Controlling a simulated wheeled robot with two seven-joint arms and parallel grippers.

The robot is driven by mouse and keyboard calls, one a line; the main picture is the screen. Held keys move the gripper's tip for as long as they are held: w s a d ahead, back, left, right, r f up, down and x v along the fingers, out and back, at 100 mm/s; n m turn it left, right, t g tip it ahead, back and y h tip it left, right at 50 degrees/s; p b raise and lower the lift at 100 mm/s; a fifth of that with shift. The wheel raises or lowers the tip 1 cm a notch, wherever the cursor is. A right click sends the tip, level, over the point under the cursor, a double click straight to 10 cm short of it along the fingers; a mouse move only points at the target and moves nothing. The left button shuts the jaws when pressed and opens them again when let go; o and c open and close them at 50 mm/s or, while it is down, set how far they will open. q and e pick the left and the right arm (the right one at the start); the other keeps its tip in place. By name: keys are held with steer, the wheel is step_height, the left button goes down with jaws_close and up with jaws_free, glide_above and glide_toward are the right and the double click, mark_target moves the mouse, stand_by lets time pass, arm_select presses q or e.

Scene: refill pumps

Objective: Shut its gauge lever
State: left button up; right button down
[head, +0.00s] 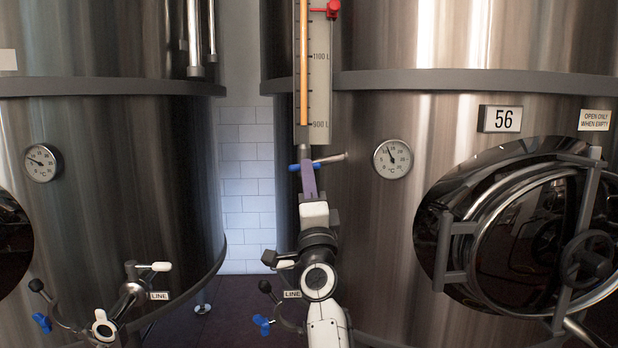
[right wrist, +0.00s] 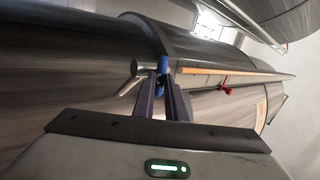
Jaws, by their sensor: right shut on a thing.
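The sight gauge (head: 318,90) of tank 56 is a pale upright scale with an orange-filled tube (head: 304,65). At its foot is a small blue gauge lever (head: 294,168), which shows on both sides of my fingers and looks roughly level. A metal stub (head: 333,158) sticks out to the right there. My right gripper (head: 307,168) reaches up from below and is shut on the blue lever. In the right wrist view the blue lever (right wrist: 163,62) is at the tips of the dark fingers (right wrist: 164,82). Part of the lever is hidden by the fingers. My left gripper is not in view.
A red clip (head: 327,9) sits high on the gauge. Tank 56 (head: 450,130) has a dial (head: 393,158) and a round hatch (head: 500,220) to the right. Another steel tank (head: 100,200) stands left, with line fittings (head: 130,292) low down. A tiled gap (head: 246,185) separates the tanks.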

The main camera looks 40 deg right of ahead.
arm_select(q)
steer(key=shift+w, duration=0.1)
arm_select(e)
steer(key=shift+m+g+h, duration=0.4)
steer(key=shift+m+h, duration=0.4)
steer(key=shift+m, duration=0.3)
steer(key=c, duration=1.8)
jaws_free()
